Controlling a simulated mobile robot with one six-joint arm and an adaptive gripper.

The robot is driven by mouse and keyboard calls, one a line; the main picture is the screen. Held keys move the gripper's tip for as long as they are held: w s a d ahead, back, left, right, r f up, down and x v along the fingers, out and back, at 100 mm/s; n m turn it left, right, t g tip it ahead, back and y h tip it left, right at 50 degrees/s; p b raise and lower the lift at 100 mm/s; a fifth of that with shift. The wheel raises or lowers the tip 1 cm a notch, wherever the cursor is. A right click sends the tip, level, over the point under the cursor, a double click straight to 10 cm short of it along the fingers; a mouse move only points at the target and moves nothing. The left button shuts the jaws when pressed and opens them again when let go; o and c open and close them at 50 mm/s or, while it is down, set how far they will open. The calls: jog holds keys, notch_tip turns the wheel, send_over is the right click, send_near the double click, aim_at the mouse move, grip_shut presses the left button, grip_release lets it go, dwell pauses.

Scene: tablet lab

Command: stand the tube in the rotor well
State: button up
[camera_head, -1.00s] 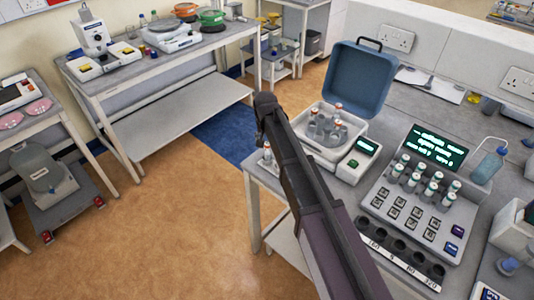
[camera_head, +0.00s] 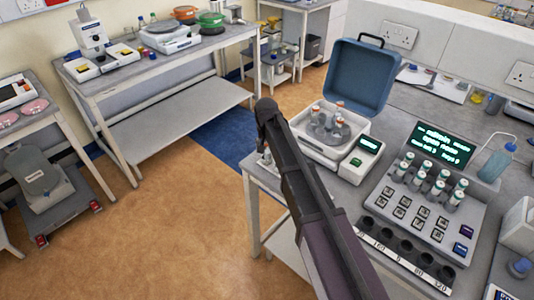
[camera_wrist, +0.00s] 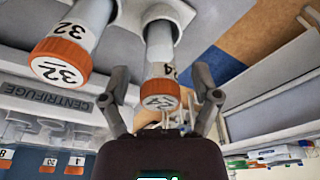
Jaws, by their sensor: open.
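In the wrist view a tube with an orange cap (camera_wrist: 159,94), its label seeming to read 24, stands in a white holder. My gripper (camera_wrist: 162,98) is open, its fingers on either side of this cap with gaps showing. A second orange-capped tube marked 32 (camera_wrist: 62,62) stands to the left, outside the fingers. In the head view small tubes (camera_head: 266,155) show at the bench edge beside my arm; my gripper cannot be made out there. The centrifuge (camera_head: 312,146) has its blue lid (camera_head: 363,77) open, and several orange-capped tubes stand in its rotor (camera_head: 326,133).
Right of the centrifuge is a console (camera_head: 433,212) with several teal-capped tubes, keys, a lit screen (camera_head: 442,145) and a row of dark wells. The floor (camera_head: 170,230) left of the bench is clear.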

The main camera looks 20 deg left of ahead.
dwell(0.4)
grip_shut()
jog(key=shift+r, duration=0.2)
notch_tip(320, 180, up, 10)
jog(key=p, duration=1)
jog(key=shift+f, duration=0.2)
dwell(0.6)
